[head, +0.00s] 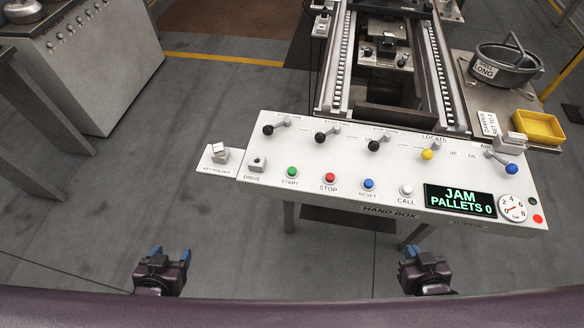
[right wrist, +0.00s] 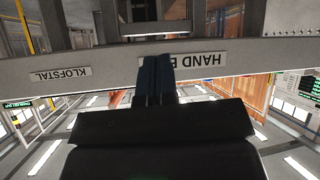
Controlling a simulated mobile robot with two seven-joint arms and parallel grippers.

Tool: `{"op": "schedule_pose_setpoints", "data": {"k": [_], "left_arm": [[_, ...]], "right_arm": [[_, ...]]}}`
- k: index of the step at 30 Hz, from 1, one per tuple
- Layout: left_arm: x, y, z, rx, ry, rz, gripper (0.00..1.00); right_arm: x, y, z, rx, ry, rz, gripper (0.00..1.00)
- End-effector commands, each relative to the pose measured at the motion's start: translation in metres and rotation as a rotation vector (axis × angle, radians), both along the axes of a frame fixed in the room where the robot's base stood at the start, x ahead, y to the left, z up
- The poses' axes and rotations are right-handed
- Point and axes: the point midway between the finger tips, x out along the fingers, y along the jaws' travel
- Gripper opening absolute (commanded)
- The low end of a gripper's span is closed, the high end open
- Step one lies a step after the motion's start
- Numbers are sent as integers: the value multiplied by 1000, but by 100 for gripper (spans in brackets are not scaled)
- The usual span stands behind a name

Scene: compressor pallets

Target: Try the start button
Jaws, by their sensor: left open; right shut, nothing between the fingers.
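The green start button (head: 292,171) sits at the left of the row on the white control panel (head: 330,205), above the label START. To its right are the red stop button (head: 330,178), the blue reset button (head: 368,183) and the white call button (head: 406,190). The display (head: 461,201) reads JAM, PALLETS 0. My left gripper (head: 170,252) is open and empty, in front of and left of the panel. My right gripper (head: 411,251) is shut and empty, in front of the panel; its closed fingers also show in the right wrist view (right wrist: 155,78), before the HAND BOX label.
Several levers with black, yellow and blue knobs stand along the panel's back. A key holder (head: 217,158) juts out at its left. A conveyor frame (head: 385,70) lies behind, with a yellow tray (head: 538,127) and a pan (head: 505,66) at right.

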Motion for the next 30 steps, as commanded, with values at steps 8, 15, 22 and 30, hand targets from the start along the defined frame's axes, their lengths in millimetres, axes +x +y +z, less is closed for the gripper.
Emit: {"op": "schedule_pose_setpoints", "data": {"k": [8,15,22,30], "left_arm": [[4,0,2,0,-7,-2,61],[4,0,2,1,-8,-3,61],[4,0,2,1,-7,-3,61],[0,0,0,1,0,-1,61]], "right_arm": [[-9,-1,-7,0,21,-5,0],[-7,-1,-6,0,17,-4,0],[-1,1,-1,2,2,-1,0],[3,2,2,3,-8,0,0]]}}
